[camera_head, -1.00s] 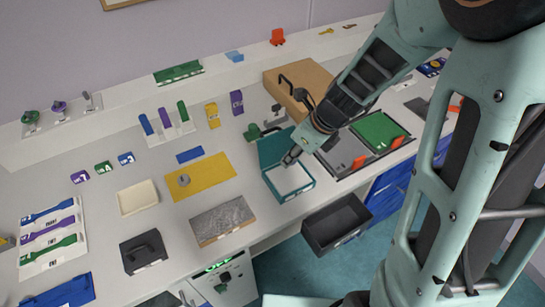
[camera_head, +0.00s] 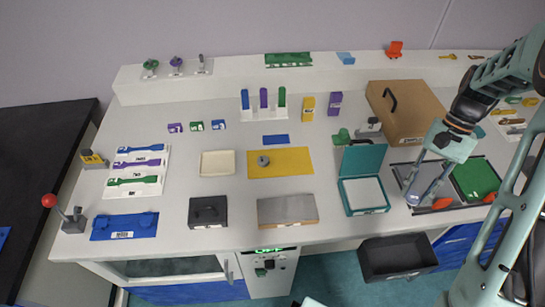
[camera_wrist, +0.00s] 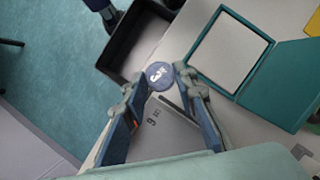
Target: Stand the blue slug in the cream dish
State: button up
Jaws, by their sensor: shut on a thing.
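The cream dish (camera_head: 217,163) is a shallow, empty square tray on the bench, left of the yellow mat. My gripper (camera_head: 418,198) is over the grey plate right of the teal box, far from the dish. In the wrist view, the round blue slug (camera_wrist: 158,73), with a white mark on its face, sits between the fingertips of my gripper (camera_wrist: 159,79), which is shut on it.
The open teal box (camera_head: 365,196) with a white pad is left of my gripper. A black bin (camera_head: 398,258) hangs at the bench front. A grey slab (camera_head: 287,210) and yellow mat (camera_head: 292,161) with a metal ring lie between box and dish.

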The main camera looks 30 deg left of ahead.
aim_at(209, 165)
jog(key=j+u, duration=0.95)
jog(key=u, duration=0.2)
